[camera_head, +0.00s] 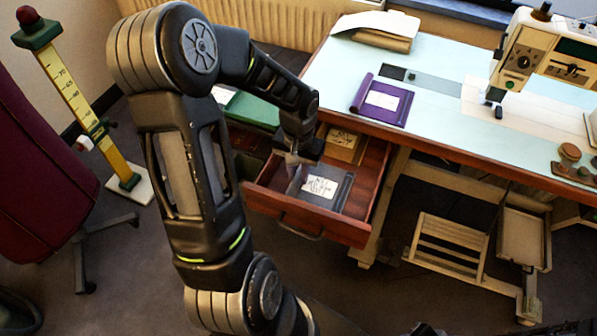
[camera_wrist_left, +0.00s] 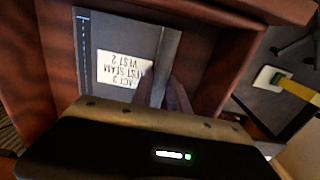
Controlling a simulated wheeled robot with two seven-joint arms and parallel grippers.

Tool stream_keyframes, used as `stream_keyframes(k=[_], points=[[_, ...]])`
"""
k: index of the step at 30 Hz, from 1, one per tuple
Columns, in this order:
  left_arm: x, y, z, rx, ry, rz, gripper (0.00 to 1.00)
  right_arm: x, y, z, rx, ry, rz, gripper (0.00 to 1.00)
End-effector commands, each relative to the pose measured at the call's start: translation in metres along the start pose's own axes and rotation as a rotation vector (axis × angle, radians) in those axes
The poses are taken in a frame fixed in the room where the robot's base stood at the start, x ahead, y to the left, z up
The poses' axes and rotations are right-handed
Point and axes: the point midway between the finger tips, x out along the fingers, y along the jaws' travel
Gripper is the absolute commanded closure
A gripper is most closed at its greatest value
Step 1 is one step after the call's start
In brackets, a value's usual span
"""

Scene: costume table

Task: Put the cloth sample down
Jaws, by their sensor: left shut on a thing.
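The grey cloth sample (camera_head: 335,198) with a white handwritten label is inside the open wooden drawer (camera_head: 320,227). In the left wrist view the grey sample (camera_wrist_left: 100,30) lies flat or nearly so against the drawer's inside, its label reading upside down. My left gripper (camera_head: 297,163) reaches down into the drawer and is shut on the sample's edge, which is folded or rolled where the fingers (camera_wrist_left: 171,92) hold it. I cannot tell whether the sample's underside rests fully on the drawer floor. My right gripper is not in view.
A tan labelled sample (camera_head: 345,143) lies at the back of the drawer. A purple sample (camera_head: 382,102) lies on the pale table (camera_head: 440,70) above, near a sewing machine (camera_head: 545,55). A green folded piece (camera_head: 252,110) is left of the drawer. A yellow measuring stand (camera_head: 85,110) stands far left.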

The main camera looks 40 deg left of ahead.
Motion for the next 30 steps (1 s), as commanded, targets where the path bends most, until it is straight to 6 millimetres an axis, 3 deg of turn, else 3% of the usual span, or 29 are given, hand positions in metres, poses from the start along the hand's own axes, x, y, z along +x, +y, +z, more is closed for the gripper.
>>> stream_keyframes(k=[5, 6, 14, 23, 30], points=[[0.004, 0.000, 0.000, 0.000, 0.000, 0.000, 1.00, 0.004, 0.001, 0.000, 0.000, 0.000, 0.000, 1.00], [0.004, 0.000, 0.000, 0.000, 0.000, 0.000, 0.79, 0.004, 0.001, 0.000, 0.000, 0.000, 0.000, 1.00], [0.003, 0.000, 0.000, 0.000, 0.000, 0.000, 0.58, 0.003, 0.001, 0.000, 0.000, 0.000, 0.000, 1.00], [0.000, 0.000, 0.000, 0.000, 0.000, 0.000, 0.58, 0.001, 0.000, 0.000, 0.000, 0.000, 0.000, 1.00], [-0.024, 0.000, -0.001, 0.000, 0.004, -0.001, 0.58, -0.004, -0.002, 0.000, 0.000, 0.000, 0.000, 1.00]])
